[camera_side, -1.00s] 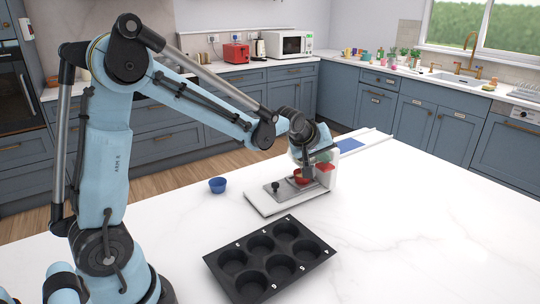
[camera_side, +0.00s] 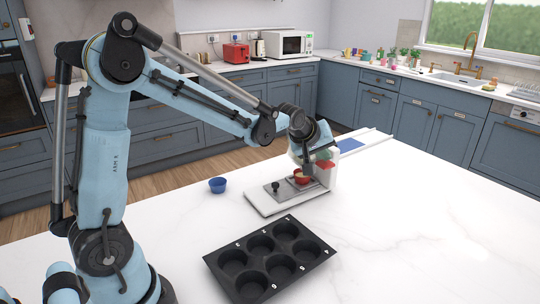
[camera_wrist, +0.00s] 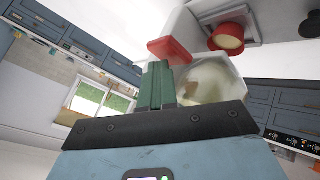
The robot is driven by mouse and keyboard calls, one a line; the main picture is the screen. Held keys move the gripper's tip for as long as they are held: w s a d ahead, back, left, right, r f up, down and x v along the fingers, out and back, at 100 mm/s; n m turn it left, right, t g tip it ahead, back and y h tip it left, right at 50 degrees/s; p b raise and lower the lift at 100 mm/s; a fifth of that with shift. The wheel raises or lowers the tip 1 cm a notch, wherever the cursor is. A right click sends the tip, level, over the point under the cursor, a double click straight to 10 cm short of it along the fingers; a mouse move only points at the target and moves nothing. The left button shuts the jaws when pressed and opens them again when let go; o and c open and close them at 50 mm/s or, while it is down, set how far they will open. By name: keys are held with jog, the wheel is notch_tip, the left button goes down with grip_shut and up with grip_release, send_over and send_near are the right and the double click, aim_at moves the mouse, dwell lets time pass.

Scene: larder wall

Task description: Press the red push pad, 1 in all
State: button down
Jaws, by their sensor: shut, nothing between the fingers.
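The red push pad (camera_side: 325,165) is on the front of a white dispenser (camera_side: 332,178). In the wrist view the pad (camera_wrist: 170,51) is just beyond the fingertips. My gripper (camera_wrist: 159,66) is shut and empty, its green fingers together. In the side view my gripper (camera_side: 323,155) is right at the pad, partly hidden by the wrist. I cannot tell whether the tips touch the pad. A red cup (camera_side: 301,180) stands on the dispenser's grey plate. The wrist view shows pale contents in this cup (camera_wrist: 228,31).
A black knob (camera_side: 276,187) stands on the grey plate. A blue cup (camera_side: 217,185) is on the white worktop to the left. A black muffin tray (camera_side: 270,253) lies in front. The worktop at the right is clear.

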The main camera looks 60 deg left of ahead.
jog(key=shift+r, duration=1.05)
jog(key=shift+r, duration=2.5)
jog(key=m+g+h, duration=0.1)
jog(key=m, duration=0.5)
send_near(322, 164)
jog(key=s+d+r, duration=0.2)
jog(key=s+d, duration=0.2)
jog(key=s, duration=0.2)
jog(key=s+d+f+m, duration=0.1)
jog(key=s+f+m, duration=0.1)
jog(key=s, duration=0.3)
jog(key=s+d+f+m+g, duration=0.1)
jog(key=s+d+f+m, duration=0.1)
jog(key=s, duration=0.3)
jog(key=shift+f+m+h, duration=0.4)
jog(key=shift+f+m, duration=0.3)
jog(key=shift+f, duration=0.2)
